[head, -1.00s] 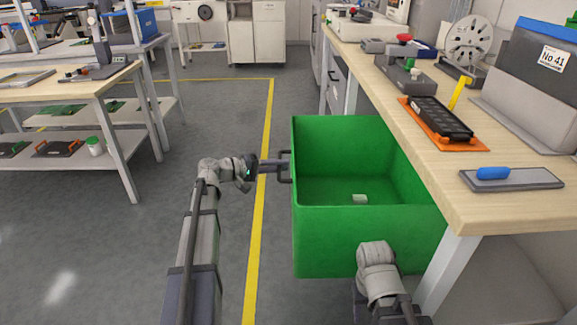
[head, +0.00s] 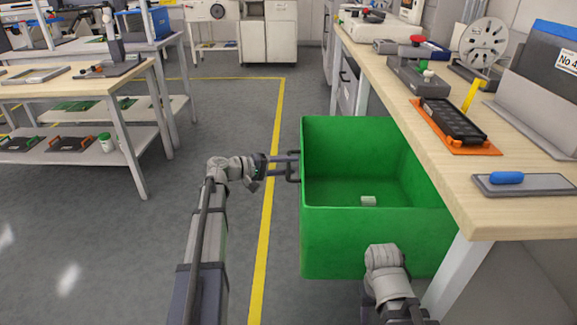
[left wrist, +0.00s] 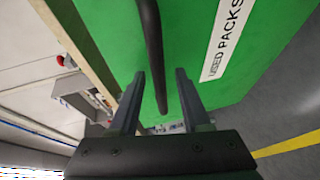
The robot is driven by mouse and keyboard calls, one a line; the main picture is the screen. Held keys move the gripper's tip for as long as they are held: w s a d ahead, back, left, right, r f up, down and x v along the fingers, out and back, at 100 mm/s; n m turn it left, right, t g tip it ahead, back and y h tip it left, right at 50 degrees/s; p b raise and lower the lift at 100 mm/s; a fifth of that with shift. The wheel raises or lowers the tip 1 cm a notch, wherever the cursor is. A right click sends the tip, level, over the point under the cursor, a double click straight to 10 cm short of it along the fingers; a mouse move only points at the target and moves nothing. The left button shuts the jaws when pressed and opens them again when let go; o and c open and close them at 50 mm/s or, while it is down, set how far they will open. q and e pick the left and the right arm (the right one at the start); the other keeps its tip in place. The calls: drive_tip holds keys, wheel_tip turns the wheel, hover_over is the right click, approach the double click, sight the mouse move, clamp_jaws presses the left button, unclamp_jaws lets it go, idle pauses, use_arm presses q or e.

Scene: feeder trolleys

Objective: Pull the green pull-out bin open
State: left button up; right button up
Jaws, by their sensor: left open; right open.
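The green pull-out bin (head: 375,240) stands far out from under the right workbench, its right part hidden beneath the top. Its dark handle (head: 291,168) is on the left face, which carries a white label (left wrist: 226,40) in the left wrist view. My left gripper (head: 287,164) is at this handle. In the left wrist view the handle bar (left wrist: 152,50) runs between the two open fingers (left wrist: 158,95), with a visible gap beside it. My right arm shows at the lower right, in front of the bin; its gripper is not visible.
A small pale block (head: 368,201) lies in the bin. The workbench (head: 455,175) holds an orange-edged tray (head: 458,128) and a reel (head: 483,45). Clear floor with a yellow line (head: 266,215) lies left of the bin; another table (head: 75,85) stands farther left.

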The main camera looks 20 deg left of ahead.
use_arm(q)
drive_tip(key=p+v, duration=0.1)
drive_tip(key=v, duration=0.6)
drive_tip(key=shift+s+a, duration=0.2)
drive_tip(key=shift+a, duration=0.05)
